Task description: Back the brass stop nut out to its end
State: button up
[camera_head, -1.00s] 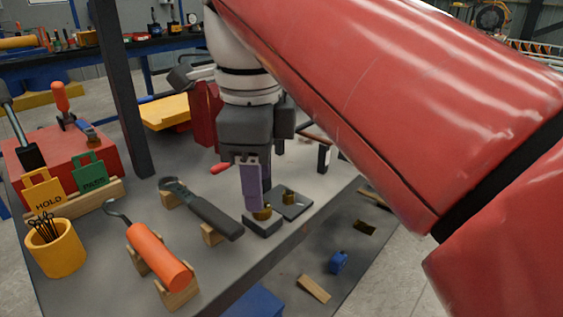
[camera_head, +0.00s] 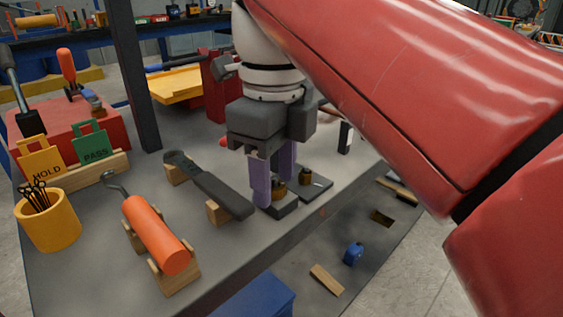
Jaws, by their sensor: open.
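The brass stop nut (camera_head: 279,193) sits upright on a dark square base (camera_head: 283,210) near the table's right edge. My gripper (camera_head: 275,200) points straight down at it, with its purple fingers spread. One finger stands in front and to the left of the nut, and the other is partly hidden behind. I cannot tell whether the fingers touch the nut. A second brass piece (camera_head: 306,176) stands on a flat dark plate (camera_head: 318,187) just to the right.
A dark-handled tool (camera_head: 222,193) lies on wooden rests close left of my gripper. An orange-handled hook tool (camera_head: 157,235), a yellow cup (camera_head: 48,222) and HOLD (camera_head: 42,160) and PASS (camera_head: 92,147) tags stand further left. A dark post (camera_head: 131,80) rises behind.

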jog(key=c, duration=1)
jog(key=shift+r+n+p, duration=0.1)
jog(key=shift+n+p, duration=0.2)
jog(key=shift+p, duration=0.1)
